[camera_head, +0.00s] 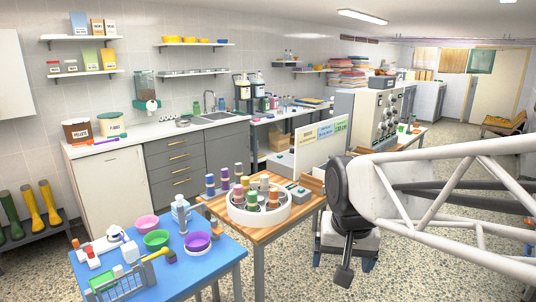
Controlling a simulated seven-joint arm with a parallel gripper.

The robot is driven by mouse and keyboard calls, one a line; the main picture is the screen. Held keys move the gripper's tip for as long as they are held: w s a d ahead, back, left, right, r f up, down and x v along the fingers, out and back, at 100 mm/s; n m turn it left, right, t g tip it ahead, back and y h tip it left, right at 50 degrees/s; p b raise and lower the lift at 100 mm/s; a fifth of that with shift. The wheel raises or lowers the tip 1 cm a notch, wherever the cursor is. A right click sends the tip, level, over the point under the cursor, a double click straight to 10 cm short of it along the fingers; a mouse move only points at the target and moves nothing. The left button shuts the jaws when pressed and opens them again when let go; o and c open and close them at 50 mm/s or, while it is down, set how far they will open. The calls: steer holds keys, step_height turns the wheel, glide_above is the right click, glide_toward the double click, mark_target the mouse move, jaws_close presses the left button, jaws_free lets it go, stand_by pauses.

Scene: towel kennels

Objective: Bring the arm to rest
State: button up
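My arm, a white lattice frame, enters from the right and ends at a large dark round joint at the middle right. My gripper (344,274) seems to be the small dark part hanging below that joint, over the speckled floor (300,275). It is small and seen edge-on, so I cannot tell whether its fingers are open or shut. I see nothing clearly held in it. It hangs to the right of the wooden table (262,236) and appears apart from it.
The wooden table bears a round white tray (237,217) with several spools. A blue table (222,251) at front left holds bowls (197,241) and a bottle (181,214). A sign panel (321,143) and a machine (385,117) stand behind my arm.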

steer(key=s+d+f+n, duration=0.1)
steer(key=s+d+f, duration=0.2)
steer(key=s, duration=0.7)
steer(key=shift+s+d+f+n, duration=0.2)
steer(key=shift+s+d+n, duration=0.1)
steer(key=shift+d, duration=0.45)
